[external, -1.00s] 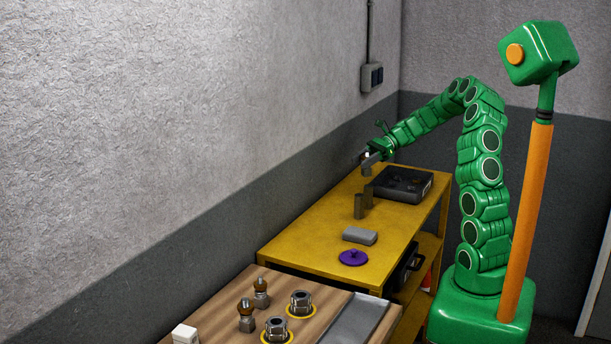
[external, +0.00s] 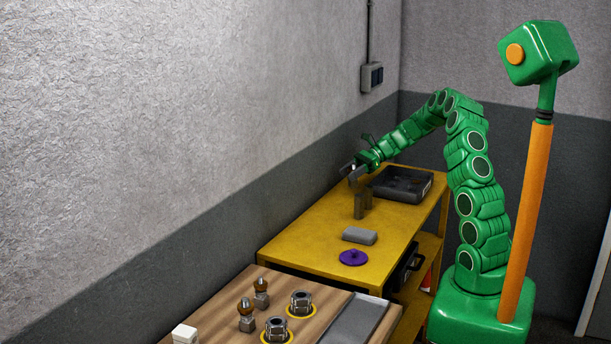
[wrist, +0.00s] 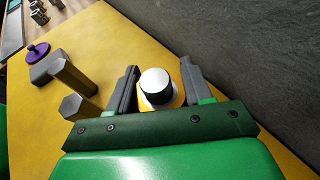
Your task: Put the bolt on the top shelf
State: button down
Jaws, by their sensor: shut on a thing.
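My gripper (external: 352,172) is above the far part of the yellow unit's top surface (external: 310,235). In the wrist view, its fingers (wrist: 156,92) stand on either side of a small round piece (wrist: 156,82) with a white top and dark band, with orange-yellow showing below it. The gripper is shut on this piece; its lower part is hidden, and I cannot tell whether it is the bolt. Two grey hexagonal posts (external: 358,207) stand on the yellow top close by; in the wrist view they are left of the fingers (wrist: 72,75).
A black tray (external: 401,184) lies behind the posts. A grey block (external: 359,235) and a purple lid (external: 353,257) lie nearer. A wooden bench (external: 215,325) in front holds brown-topped pieces (external: 261,292), nuts (external: 301,301) and a grey tray (external: 355,320). The wall is close behind.

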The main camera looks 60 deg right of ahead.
jog(key=shift+w+f, duration=0.1)
jog(key=shift+f, duration=1.45)
jog(key=shift+f, duration=0.1)
jog(key=shift+c, duration=2.4)
grip_release()
